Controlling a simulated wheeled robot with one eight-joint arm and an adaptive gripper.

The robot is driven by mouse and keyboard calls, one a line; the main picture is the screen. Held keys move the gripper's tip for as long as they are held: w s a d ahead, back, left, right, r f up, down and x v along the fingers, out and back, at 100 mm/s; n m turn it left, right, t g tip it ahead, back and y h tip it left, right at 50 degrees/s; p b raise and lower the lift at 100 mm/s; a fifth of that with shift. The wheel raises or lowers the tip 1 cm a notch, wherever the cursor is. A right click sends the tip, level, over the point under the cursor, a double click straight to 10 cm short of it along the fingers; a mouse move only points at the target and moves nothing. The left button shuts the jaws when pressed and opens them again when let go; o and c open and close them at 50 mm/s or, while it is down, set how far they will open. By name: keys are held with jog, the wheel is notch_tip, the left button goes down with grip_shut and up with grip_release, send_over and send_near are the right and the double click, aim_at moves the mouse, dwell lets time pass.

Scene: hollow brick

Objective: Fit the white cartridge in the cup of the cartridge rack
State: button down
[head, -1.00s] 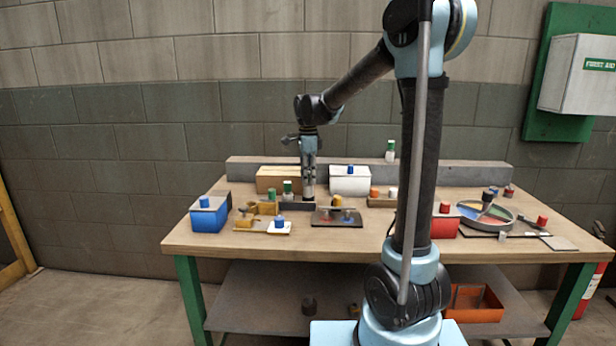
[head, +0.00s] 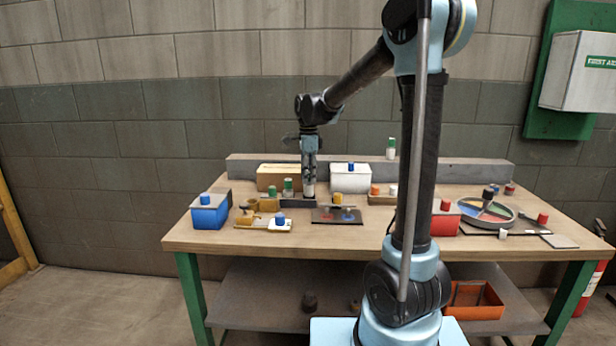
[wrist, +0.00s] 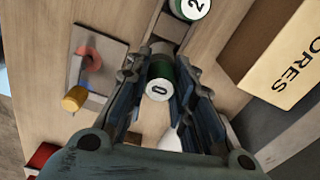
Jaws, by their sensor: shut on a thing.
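My gripper (head: 308,188) points straight down over the left-middle part of the bench. In the head view a pale part of the cartridge shows between the fingers. A dark, low block (head: 298,203), which looks like the cartridge rack, lies right under the fingertips. Its grey channel shows in the wrist view (wrist: 164,30). The cup is hidden by the fingers and cartridge, so I cannot tell whether the cartridge is inside it.
A green cylinder (head: 288,186), marked 2 in the wrist view (wrist: 192,8), stands just left of my gripper. A cardboard box (head: 277,178) and a white bin (head: 350,181) stand behind. A dark board (head: 322,219) lies in front right, and a blue bin (head: 209,215) at left.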

jog(key=shift+f, duration=1.5)
dwell(0.6)
jog(key=c, duration=1.3)
grip_release()
notch_tip(320, 180, up, 12)
jog(key=shift+f, duration=0.1)
